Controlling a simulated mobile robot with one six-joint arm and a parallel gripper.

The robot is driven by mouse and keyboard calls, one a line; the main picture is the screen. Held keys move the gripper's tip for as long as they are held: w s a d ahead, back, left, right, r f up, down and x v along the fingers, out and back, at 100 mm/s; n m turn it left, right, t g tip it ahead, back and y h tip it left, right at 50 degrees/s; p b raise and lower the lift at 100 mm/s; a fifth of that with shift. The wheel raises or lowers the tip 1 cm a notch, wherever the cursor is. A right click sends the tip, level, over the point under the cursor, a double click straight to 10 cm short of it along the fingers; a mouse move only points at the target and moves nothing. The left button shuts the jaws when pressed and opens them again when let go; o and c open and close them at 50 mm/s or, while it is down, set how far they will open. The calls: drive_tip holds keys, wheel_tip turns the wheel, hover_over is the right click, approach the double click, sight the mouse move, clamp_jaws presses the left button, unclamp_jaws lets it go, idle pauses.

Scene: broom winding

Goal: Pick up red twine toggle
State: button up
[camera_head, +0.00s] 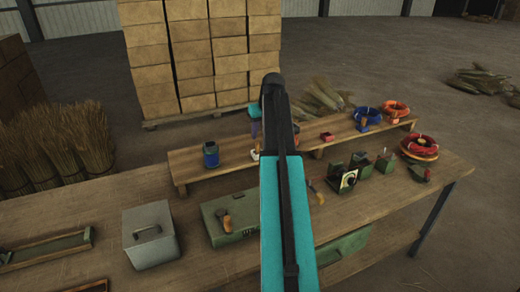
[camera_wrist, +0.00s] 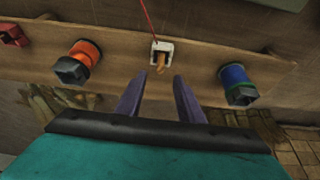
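In the wrist view, a thin red twine (camera_wrist: 147,20) runs to a small white square holder (camera_wrist: 162,46) on the wooden shelf. A tan-orange toggle (camera_wrist: 161,66) hangs at the holder's opening. My gripper (camera_wrist: 158,84) has its two purple fingers apart, with the toggle just beyond and between their tips; nothing is held. In the head view my teal and black arm hides most of the gripper; a purple finger (camera_head: 255,129) and a bit of the white holder (camera_head: 255,155) show at its left edge.
An orange spool (camera_wrist: 86,53) and a blue-green spool (camera_wrist: 235,83) flank the holder on the shelf. In the head view, a grey metal box (camera_head: 150,240) and a green case (camera_head: 225,220) stand on the bench, with small green devices (camera_head: 361,165) to the right.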

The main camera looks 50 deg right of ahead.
sight(258, 144)
drive_tip(key=shift+w+f, duration=0.25)
drive_tip(key=shift+f, duration=0.3)
drive_tip(key=shift+d+f, duration=0.1)
drive_tip(key=shift+f, duration=0.05)
drive_tip(key=shift+p+x, duration=1.05)
drive_tip(key=shift+x, duration=1.4)
clamp_jaws()
